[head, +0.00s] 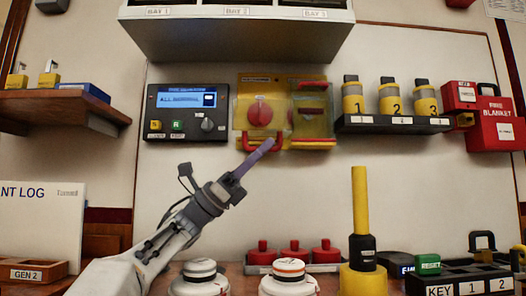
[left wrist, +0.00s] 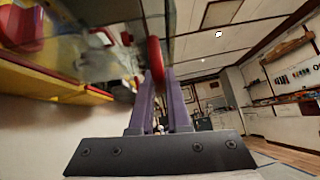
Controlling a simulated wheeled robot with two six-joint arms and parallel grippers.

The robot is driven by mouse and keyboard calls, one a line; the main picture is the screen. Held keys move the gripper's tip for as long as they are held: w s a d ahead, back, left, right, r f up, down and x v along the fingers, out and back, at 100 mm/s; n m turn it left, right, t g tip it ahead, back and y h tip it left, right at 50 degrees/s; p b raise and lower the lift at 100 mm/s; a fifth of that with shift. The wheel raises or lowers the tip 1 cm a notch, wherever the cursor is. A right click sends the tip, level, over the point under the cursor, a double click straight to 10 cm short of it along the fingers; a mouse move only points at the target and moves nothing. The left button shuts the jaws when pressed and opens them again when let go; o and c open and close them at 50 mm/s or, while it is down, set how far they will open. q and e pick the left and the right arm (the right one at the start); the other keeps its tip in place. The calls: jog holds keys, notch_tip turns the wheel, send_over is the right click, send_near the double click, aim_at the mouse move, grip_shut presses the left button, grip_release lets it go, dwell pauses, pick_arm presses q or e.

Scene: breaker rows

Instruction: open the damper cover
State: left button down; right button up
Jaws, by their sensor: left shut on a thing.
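The damper cover (head: 241,115) is a clear panel over a red round knob (head: 260,112) on a yellow wall unit. It appears to lie closed over the knob. Its red handle (head: 249,144) is at its lower edge and also shows in the left wrist view (left wrist: 155,55). My left gripper (head: 268,146) reaches up from below, its purple fingers shut on the handle. In the left wrist view the fingers (left wrist: 158,85) meet the handle from both sides. My right gripper is not in view.
A black panel with a blue screen (head: 186,112) is left of the unit. A yellow compartment with a red bar (head: 312,113) adjoins it on the right. Numbered canisters (head: 393,97) stand on a shelf further right. Red-capped items (head: 294,252) and a yellow post (head: 360,200) stand below.

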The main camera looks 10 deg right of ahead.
aim_at(259, 133)
pick_arm(q)
jog(key=c, duration=0.9)
grip_release()
notch_tip(259, 133, up, 4)
jog(key=p, duration=0.3)
jog(key=shift+r, duration=0.15)
jog(key=s+d+r+p, duration=0.1)
jog(key=s+d+r, duration=0.1)
jog(key=d, duration=0.1)
jog(key=s+d+r, duration=0.2)
jog(key=d, duration=0.1)
jog(key=s+d+r+p, duration=0.1)
jog(key=s+d+r, duration=0.1)
jog(key=s+d, duration=0.1)
jog(key=shift+d+r+p, duration=0.15)
jog(key=shift+r+p, duration=0.15)
jog(key=shift+r, duration=0.05)
jog(key=shift+s, duration=0.1)
jog(key=s+b+v, duration=0.1)
jog(key=b+v, duration=0.3)
jog(key=s+b+v, duration=0.1)
jog(key=b+v, duration=0.2)
jog(key=b, duration=0.1)
jog(key=b+v, duration=0.4)
jog(key=shift+s+a+f, duration=0.35)
jog(key=shift+a+f, duration=0.05)
jog(key=shift+a, duration=0.1)
jog(key=shift+b, duration=0.3)
